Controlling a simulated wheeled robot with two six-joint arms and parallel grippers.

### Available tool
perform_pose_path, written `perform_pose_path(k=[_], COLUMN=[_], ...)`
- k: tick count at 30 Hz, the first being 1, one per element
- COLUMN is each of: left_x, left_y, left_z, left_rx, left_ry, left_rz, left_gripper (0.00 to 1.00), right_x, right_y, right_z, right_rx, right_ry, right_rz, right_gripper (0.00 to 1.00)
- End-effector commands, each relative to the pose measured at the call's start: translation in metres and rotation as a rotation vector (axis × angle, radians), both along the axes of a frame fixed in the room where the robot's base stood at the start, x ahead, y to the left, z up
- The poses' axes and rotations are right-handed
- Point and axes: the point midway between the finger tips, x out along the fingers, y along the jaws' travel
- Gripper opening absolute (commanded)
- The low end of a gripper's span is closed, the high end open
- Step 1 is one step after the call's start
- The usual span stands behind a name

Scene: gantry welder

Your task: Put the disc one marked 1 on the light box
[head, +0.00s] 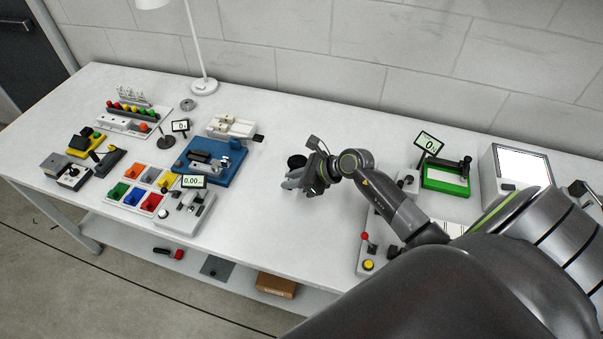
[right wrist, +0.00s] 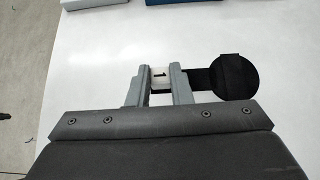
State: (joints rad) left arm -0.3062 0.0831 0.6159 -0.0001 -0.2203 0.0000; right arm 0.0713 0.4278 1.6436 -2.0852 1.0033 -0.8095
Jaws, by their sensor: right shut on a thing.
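Disc one is a round black disc (right wrist: 239,76) with a black strip leading to a small white block marked 1 (right wrist: 160,74). My right gripper (right wrist: 156,76) is shut on that marked block, with the disc out to the right of the fingers. In the head view the black disc (head: 297,161) shows just behind my right gripper (head: 291,184), over the middle of the table. I cannot tell whether it touches the table. The light box (head: 523,166), a grey box with a bright white face, stands at the right. My left gripper is not in view.
The white table (head: 300,232) is clear around the gripper. A green tray device with a display (head: 446,180) stands between my right gripper and the light box. A blue device (head: 222,170), coloured bins (head: 137,188) and a lamp (head: 204,86) stand to the left.

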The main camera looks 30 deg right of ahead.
Motion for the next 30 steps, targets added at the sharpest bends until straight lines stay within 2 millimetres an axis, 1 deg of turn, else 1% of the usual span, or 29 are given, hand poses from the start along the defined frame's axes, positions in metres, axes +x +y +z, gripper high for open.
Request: perform_pose_path(k=[5, 9, 13, 22, 25, 26, 30], left_x=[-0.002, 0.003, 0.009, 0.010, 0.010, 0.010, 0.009], left_y=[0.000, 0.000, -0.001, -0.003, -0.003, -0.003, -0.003], left_z=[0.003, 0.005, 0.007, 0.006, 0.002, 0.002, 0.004], left_rx=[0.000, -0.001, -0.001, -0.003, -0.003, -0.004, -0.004], left_ry=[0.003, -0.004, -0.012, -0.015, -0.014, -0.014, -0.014], left_rz=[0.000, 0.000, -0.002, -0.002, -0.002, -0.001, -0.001], left_gripper=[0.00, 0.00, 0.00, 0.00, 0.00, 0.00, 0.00], right_x=[0.000, 0.000, 0.000, 0.000, 0.000, 0.000, 0.000], right_y=[0.000, 0.000, 0.000, 0.000, 0.000, 0.000, 0.000], right_z=[-0.014, -0.034, -0.047, -0.049, -0.053, -0.053, -0.052], right_rx=[0.001, 0.003, 0.000, 0.000, -0.001, -0.001, -0.001], right_ry=[0.002, 0.003, 0.001, -0.001, -0.001, -0.001, -0.001], right_rz=[0.000, -0.001, -0.001, 0.001, 0.001, 0.001, 0.001], right_gripper=[0.00, 0.00, 0.00, 0.00, 0.00, 0.20, 0.39])
